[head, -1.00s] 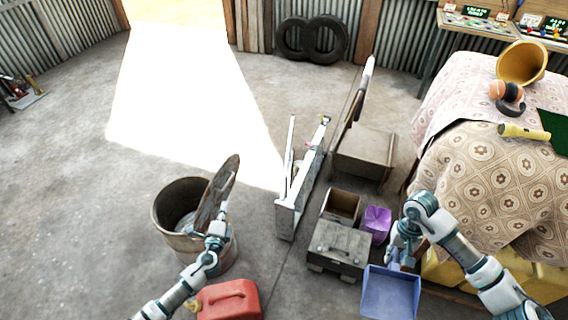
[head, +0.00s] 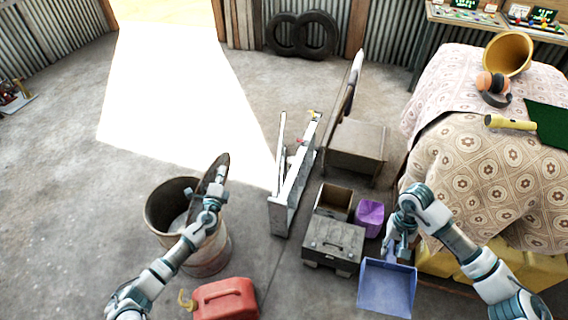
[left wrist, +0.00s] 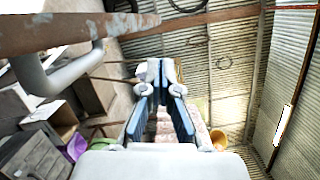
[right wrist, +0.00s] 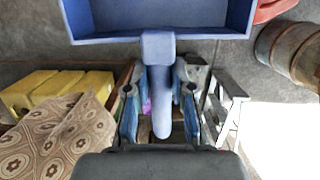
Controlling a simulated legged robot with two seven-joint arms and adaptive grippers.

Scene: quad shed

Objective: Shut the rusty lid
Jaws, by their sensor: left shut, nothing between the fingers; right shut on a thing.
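The rusty lid (head: 210,176) stands tipped up, nearly on edge, at the right side of the open rusty drum (head: 157,222). In the left wrist view the lid's edge (left wrist: 60,36) crosses the upper left, with a grey bent handle (left wrist: 70,76) on it. My left gripper (head: 220,172) is beside the lid on its right face, shut and empty; its fingers (left wrist: 160,68) show right of the handle. Contact with the lid cannot be told. My right gripper (right wrist: 160,90) is shut on the handle of a blue dustpan (head: 387,287).
A red fuel can (head: 226,300) lies in front of the drum. A folded stepladder (head: 290,185), a toolbox (head: 334,243), an open box (head: 333,202) and a purple container (head: 369,217) stand to the right. A cloth-covered table (head: 480,180) is at far right. The floor left of the drum is clear.

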